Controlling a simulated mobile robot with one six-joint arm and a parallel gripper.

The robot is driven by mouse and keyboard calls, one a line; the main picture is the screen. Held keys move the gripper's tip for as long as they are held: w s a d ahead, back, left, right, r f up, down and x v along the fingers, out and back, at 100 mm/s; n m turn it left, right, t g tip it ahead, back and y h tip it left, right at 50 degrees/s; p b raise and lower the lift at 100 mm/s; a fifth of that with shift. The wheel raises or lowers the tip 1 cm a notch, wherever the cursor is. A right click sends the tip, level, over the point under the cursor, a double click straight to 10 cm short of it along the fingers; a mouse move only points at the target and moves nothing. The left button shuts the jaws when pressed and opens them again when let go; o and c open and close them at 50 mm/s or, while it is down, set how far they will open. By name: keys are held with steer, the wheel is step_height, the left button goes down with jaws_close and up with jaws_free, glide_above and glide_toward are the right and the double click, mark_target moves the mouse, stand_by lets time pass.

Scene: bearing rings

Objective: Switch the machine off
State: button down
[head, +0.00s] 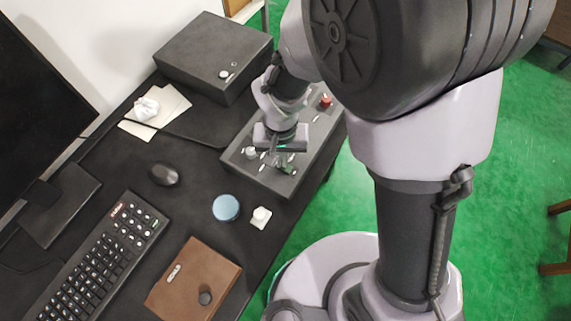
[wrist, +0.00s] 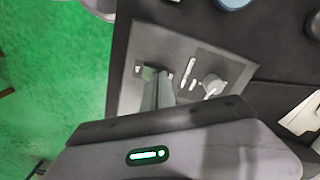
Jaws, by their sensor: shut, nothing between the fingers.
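The machine (head: 258,181) is a grey box with a sloped control panel near the desk's right edge. On its panel are a red button (head: 326,101) at the far end, a pale round knob (head: 250,152) at the near left and several small light marks. A small greenish part shows beside my fingertips; I cannot tell what it is. My gripper (head: 278,160) is shut and empty, pointing down over the near part of the panel. In the wrist view the panel (wrist: 180,48) lies under my fingers (wrist: 158,88), with the knob (wrist: 213,86) to their right. Whether the fingertips touch the panel is unclear.
A black box (head: 210,55) with a white button stands behind. A mouse (head: 164,174), keyboard (head: 105,250), blue round lid (head: 226,207), small white piece (head: 261,217) and brown case (head: 190,285) lie on the desk.

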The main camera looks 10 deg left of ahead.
steer(key=shift+f, duration=0.1)
step_height(320, 180, up, 7)
steer(key=p, duration=0.5)
steer(key=shift+p, duration=0.3)
